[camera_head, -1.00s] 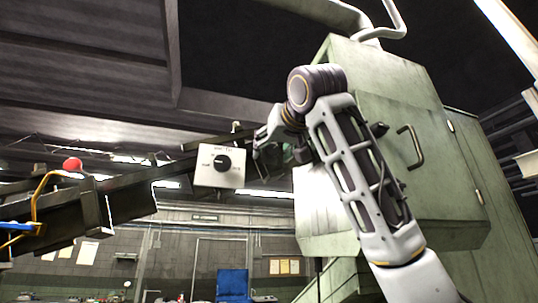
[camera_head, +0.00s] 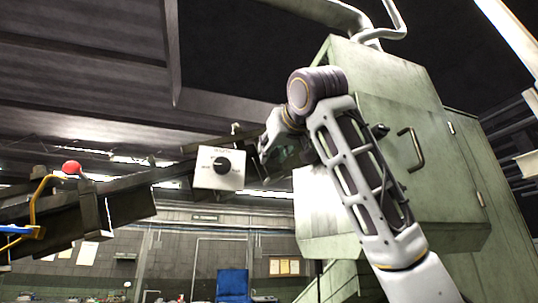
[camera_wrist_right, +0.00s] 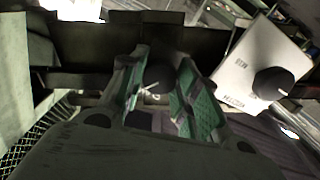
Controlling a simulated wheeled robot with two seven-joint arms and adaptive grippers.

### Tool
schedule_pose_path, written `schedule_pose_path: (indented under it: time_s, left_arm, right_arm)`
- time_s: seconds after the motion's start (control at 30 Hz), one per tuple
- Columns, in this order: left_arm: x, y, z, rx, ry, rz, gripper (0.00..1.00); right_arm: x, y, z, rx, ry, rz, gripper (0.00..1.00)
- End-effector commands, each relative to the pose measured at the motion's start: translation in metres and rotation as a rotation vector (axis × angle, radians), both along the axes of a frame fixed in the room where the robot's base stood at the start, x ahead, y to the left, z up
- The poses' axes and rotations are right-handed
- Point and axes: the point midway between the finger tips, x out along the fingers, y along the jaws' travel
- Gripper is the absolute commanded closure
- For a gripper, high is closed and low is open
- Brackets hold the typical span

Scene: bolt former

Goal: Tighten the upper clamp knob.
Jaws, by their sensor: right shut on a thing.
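A dark round clamp knob (camera_wrist_right: 158,74) sits between the green-padded fingers of my right gripper (camera_wrist_right: 162,88) in the right wrist view. The gripper is shut on it, and the fingers cover its sides. A white mark shows just below the knob's dark top. In the head view my right gripper (camera_head: 268,152) is at the dark beam, just right of a white control box (camera_head: 205,178). The knob is hidden there behind my gripper and wrist. My left gripper is not in view.
The white box carries a black dial (camera_head: 222,165) and stands close beside my right fingers. A green cabinet (camera_head: 385,95) with a handle (camera_head: 411,149) is behind my right arm. A red ball (camera_head: 71,168) and yellow bent rod (camera_head: 36,200) are at the left.

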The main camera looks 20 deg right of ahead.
Motion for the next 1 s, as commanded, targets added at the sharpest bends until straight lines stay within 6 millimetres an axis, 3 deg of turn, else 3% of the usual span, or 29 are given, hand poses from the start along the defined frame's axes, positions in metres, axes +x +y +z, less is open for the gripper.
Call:
schedule_pose_path:
  time_s: [0.47,1.0]
  left_arm:
    - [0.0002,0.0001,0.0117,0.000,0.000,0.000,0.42]
    - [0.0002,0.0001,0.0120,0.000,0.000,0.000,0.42]
  right_arm:
    - [0.0004,0.0000,0.0004,-0.284,-0.008,-0.001,1.00]
    - [0.0003,-0.0004,0.0000,-0.342,-0.011,0.000,1.00]
